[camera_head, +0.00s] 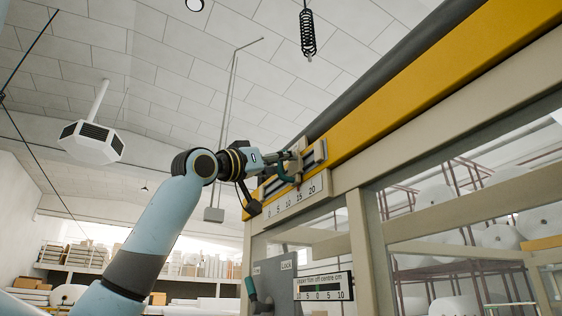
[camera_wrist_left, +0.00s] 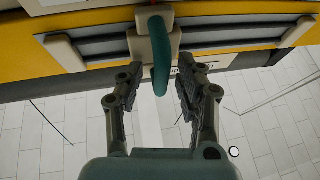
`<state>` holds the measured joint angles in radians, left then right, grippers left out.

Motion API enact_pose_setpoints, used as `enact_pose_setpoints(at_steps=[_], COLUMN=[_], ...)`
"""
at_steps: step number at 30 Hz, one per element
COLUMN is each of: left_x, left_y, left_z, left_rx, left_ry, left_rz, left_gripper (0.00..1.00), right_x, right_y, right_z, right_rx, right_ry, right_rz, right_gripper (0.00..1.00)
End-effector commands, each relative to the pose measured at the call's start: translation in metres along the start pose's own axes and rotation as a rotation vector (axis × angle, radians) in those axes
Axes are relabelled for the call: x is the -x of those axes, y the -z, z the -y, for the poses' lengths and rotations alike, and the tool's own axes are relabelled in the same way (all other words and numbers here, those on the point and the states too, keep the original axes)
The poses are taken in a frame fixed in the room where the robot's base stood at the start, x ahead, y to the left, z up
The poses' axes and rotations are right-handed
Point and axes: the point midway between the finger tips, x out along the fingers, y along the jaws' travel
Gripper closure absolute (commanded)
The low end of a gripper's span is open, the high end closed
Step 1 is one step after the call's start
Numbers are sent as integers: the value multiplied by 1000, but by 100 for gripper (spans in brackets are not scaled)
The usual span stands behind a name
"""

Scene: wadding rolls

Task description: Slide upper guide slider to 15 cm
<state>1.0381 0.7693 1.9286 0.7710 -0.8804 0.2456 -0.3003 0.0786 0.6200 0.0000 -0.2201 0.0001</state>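The upper guide slider is a pale block (camera_head: 297,163) on a dark rail at the end of the yellow beam. A teal handle (camera_head: 286,172) hangs from it. A scale plate (camera_head: 291,200) below is marked from 0 to 20; the exact reading cannot be told from this angle. In the left wrist view the slider block (camera_wrist_left: 140,46) and teal handle (camera_wrist_left: 159,57) are at the top middle. My left gripper (camera_wrist_left: 157,72) is open, its fingers on either side of the handle's lower end, with a clear gap on the left. My right gripper is not in view.
A yellow beam (camera_head: 420,75) and dark roller run up to the right. Below is a beige frame (camera_head: 357,245) with glass panels. A display (camera_head: 323,287) for upper film off centre has a green mark near 0. Open air lies left of the machine.

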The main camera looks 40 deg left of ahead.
Motion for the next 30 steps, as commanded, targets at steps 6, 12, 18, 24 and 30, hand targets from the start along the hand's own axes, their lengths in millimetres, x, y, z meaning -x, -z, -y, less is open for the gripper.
enact_pose_setpoints(at_steps=[6,12,18,24,30], left_x=[0,-8,-24,-35,-39], left_y=[1,21,58,85,92], left_z=[0,0,-1,0,0], left_rx=[1,4,4,2,1], left_ry=[1,0,-1,0,0], left_rz=[-1,-6,-6,-3,1], left_gripper=[64,64,64,64,64], right_x=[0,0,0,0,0], right_y=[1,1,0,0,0], right_z=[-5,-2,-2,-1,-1], right_rx=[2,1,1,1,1], right_ry=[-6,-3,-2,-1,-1], right_rz=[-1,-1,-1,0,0], right_gripper=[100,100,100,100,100])
